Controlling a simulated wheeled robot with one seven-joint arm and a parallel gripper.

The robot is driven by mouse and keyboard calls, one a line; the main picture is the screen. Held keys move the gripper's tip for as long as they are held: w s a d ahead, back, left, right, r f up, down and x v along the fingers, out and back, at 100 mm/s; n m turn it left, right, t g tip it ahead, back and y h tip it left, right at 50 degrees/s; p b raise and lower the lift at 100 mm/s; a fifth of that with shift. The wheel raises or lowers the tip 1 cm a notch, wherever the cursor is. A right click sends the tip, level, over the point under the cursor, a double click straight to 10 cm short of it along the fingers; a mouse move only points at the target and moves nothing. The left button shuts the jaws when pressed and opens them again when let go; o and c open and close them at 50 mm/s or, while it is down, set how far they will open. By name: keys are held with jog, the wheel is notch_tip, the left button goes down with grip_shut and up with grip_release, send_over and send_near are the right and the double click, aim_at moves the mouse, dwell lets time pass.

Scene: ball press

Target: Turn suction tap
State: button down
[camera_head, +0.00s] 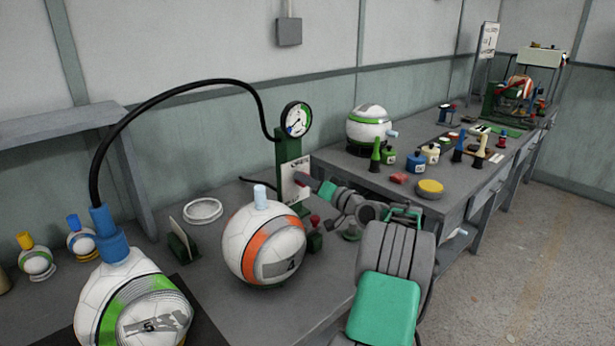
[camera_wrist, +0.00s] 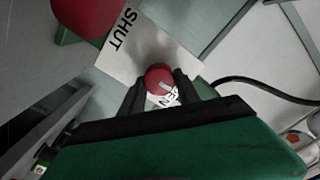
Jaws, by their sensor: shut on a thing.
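The suction tap shows as a round red knob (camera_wrist: 160,78) with a pale bar across it in the wrist view. It sits in front of a white plate (camera_wrist: 130,50) lettered SHUT, with a second word partly covered. My gripper (camera_wrist: 160,90) has its two dark fingers on either side of the knob and is shut on it. In the head view, my gripper (camera_head: 312,183) reaches the white plate on the green gauge post (camera_head: 287,150). The round gauge (camera_head: 297,119) tops the post. Its hose (camera_head: 180,90) runs to a blue fitting (camera_head: 108,238) on a ball numbered 5 (camera_head: 140,308).
A white and orange ball (camera_head: 264,243) with a pale plug stands left of my arm. A red-topped green block (camera_head: 315,235) stands between them. A white ring (camera_head: 203,211) lies behind. The right bench (camera_head: 465,200) holds bottles and another ball (camera_head: 368,128). The floor at right is clear.

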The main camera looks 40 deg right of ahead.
jog(key=shift+f+m, duration=0.1)
jog(key=shift+m, duration=0.5)
jog(key=c, duration=0.9)
grip_release()
jog(key=s, duration=0.8)
jog(key=shift+d, duration=0.1)
